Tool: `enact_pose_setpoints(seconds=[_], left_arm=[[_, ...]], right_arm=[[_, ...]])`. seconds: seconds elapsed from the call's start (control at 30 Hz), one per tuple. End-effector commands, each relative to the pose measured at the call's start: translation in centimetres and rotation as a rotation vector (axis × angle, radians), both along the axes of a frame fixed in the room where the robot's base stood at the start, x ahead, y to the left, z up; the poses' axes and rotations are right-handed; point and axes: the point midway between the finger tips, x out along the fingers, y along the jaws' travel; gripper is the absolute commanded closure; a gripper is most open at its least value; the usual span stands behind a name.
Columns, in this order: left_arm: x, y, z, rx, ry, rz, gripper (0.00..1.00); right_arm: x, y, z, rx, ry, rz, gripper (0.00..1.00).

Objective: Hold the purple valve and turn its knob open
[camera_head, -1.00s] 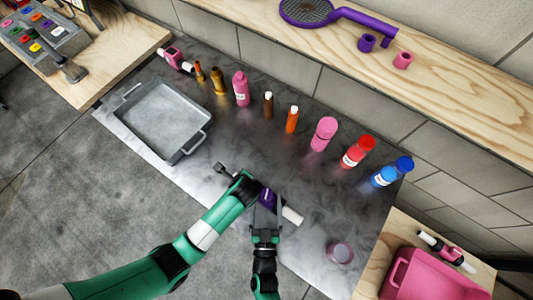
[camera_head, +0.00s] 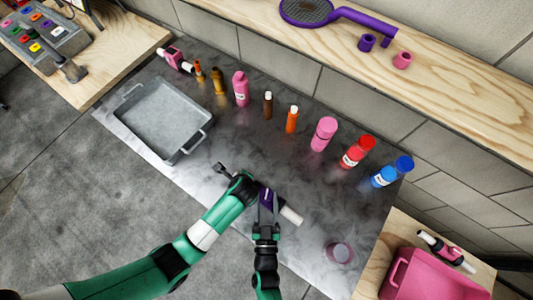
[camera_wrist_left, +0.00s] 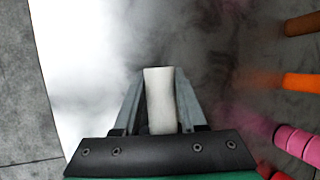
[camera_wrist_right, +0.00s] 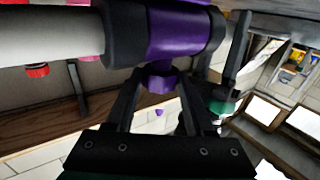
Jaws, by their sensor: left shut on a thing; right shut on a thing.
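The purple valve (camera_head: 265,195) is held above the grey mat, with a white pipe end (camera_head: 291,215) sticking out to the right. My left gripper (camera_wrist_left: 159,100) is shut on the valve's other white pipe end, which shows between its fingers in the left wrist view. My right gripper (camera_head: 266,207) is at the valve from the front. In the right wrist view the purple body (camera_wrist_right: 180,32) lies across the top with black collars, and the purple knob (camera_wrist_right: 160,80) sits between the right fingers, which are shut on it. The arms hide part of the valve in the head view.
A grey tray (camera_head: 119,104) lies at the left of the mat. Several bottles stand along the back, including a pink one (camera_head: 324,134) and a red one (camera_head: 357,151). A pink bin (camera_head: 435,278) is at the lower right. The mat's middle is clear.

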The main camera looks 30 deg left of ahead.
Motion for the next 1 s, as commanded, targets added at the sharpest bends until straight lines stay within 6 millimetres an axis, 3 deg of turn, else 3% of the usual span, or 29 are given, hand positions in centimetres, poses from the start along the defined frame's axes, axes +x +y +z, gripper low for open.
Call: enact_pose_setpoints(seconds=[0.7, 0.73, 0.87, 1.0], left_arm=[[-0.01, -0.07, -0.02, -0.002, 0.000, -0.001, 1.00], [-0.02, -0.07, -0.02, -0.002, 0.000, -0.001, 1.00], [0.00, -0.06, -0.01, -0.002, 0.000, -0.001, 1.00], [0.02, -0.04, 0.00, -0.001, -0.001, -0.001, 1.00]], right_arm=[[0.17, -0.10, 0.10, 0.000, 0.000, 0.118, 1.00], [0.17, -0.10, 0.09, 0.000, 0.000, 0.118, 0.41], [0.16, -0.12, 0.06, -0.001, -0.001, 0.118, 0.18], [0.14, -0.13, 0.03, -0.002, 0.000, 0.117, 0.16]])
